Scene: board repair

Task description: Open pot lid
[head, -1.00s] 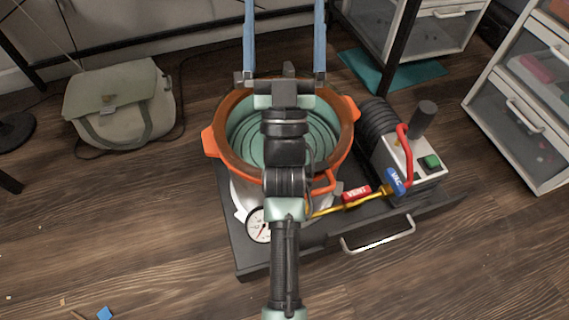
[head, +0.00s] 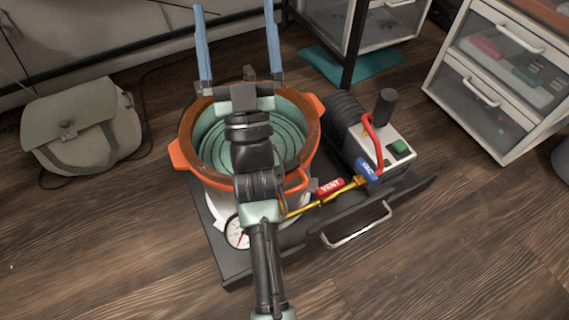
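The pot (head: 214,134) has an orange rim with side lugs, a teal inside with ringed steps, and a pale lower body with a round gauge (head: 240,232). I cannot tell whether a clear lid covers its mouth; no separate lid shows. My gripper (head: 236,8) is open and empty. Its two blue fingers are wide apart and point away past the pot's far rim. My arm crosses in front of the pot's middle and hides part of its inside and front.
The pot stands on a dark tray or drawer (head: 222,262) with a metal handle (head: 357,226). A pump (head: 372,150) sits to its right, joined by hoses with red and blue valve tags. A bag (head: 82,125) lies left; a drawer cabinet (head: 500,85) stands right. The front floor is clear.

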